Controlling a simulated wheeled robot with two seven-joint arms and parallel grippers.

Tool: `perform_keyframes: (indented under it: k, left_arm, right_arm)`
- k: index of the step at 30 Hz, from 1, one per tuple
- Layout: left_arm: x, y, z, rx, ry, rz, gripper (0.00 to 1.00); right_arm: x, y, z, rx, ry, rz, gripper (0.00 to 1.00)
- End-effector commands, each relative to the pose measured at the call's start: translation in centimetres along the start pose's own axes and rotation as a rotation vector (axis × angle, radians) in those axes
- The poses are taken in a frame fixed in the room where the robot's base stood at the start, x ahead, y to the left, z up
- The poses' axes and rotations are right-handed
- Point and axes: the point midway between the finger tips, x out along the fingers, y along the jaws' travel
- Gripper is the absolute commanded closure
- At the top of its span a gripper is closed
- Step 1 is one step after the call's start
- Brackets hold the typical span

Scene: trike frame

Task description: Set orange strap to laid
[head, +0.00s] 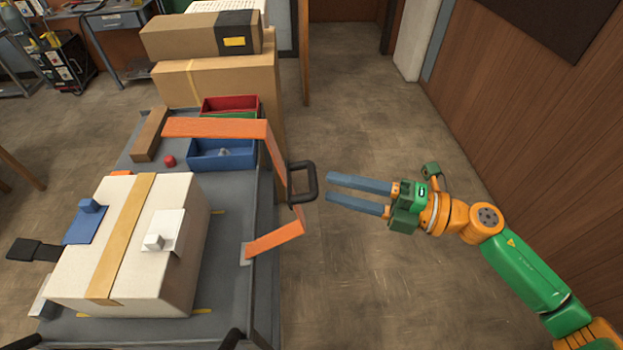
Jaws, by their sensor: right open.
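The orange strap (214,129) is a bent band at the right side of the grey cart. One stretch runs level behind the white box (185,215), then it drops past the cart's right edge and turns back to a grey end at the cart bed. A black loop handle (315,182) stands beside the strap's outer bend. My left gripper is not in view.
The white box on the cart (230,275) carries a tan band (122,235), a blue piece (87,222) and a white piece (165,230). Blue (222,160) and red (230,104) bins and stacked cartons (215,82) stand behind. The floor around my right arm is clear.

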Motion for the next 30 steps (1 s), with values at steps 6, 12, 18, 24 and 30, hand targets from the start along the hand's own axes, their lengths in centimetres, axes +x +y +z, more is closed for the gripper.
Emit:
perform_keyframes:
  k: [6,12,18,24,30]
  left_arm:
    - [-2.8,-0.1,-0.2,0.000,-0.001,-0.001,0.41]
    - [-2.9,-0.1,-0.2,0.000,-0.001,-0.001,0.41]
    - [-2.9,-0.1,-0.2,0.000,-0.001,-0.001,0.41]
    - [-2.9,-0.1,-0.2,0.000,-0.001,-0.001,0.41]
    - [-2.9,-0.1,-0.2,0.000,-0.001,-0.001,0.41]
  right_arm:
    - [4.3,0.8,0.1,0.005,-0.003,0.007,0.50]
    - [5.5,0.3,0.1,0.005,-0.005,0.004,0.50]
    - [5.4,0.2,0.1,0.006,-0.006,0.004,0.64]
    - [5.4,0.2,0.1,0.006,-0.006,0.004,1.00]
    - [5.4,0.2,0.2,0.006,-0.006,0.004,1.00]
